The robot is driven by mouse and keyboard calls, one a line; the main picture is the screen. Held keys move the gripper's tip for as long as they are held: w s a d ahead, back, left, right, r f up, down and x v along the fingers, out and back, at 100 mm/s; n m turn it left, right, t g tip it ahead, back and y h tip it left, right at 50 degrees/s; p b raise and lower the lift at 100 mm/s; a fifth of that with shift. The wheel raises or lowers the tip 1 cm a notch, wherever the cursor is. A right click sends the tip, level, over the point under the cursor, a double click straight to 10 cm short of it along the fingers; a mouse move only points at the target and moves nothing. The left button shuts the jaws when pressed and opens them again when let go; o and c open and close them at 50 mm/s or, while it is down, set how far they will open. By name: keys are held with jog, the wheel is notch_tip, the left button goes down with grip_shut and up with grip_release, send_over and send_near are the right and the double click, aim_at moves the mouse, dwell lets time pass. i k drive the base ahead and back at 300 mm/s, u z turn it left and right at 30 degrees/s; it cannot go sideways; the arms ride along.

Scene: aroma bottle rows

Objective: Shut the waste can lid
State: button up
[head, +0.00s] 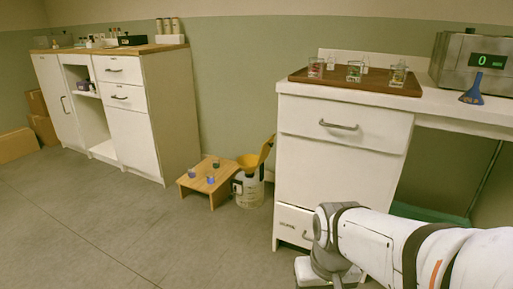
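The waste can (248,191) is a pale, squat container on the floor, left of the white drawer cabinet. A yellow-orange funnel (247,161) sits in its top. A yellow-orange lid (266,151) stands raised and tilted at the funnel's right side, so it looks open. My arm reaches in from the lower right, in front of the cabinet and well apart from the can. No gripper fingers can be made out, and nothing touches the lid.
A low wooden stool (197,184) with small cups stands just left of the can. The white drawer cabinet (338,150) is close on its right, with a wooden tray (335,82) of glassware on top. The grey floor (150,235) in front is clear.

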aim_at(265, 149)
jog(key=u, duration=1.25)
jog(key=i, duration=1.25)
jog(key=z, duration=1.45)
jog(key=i, duration=1)
jog(key=z, duration=0.05)
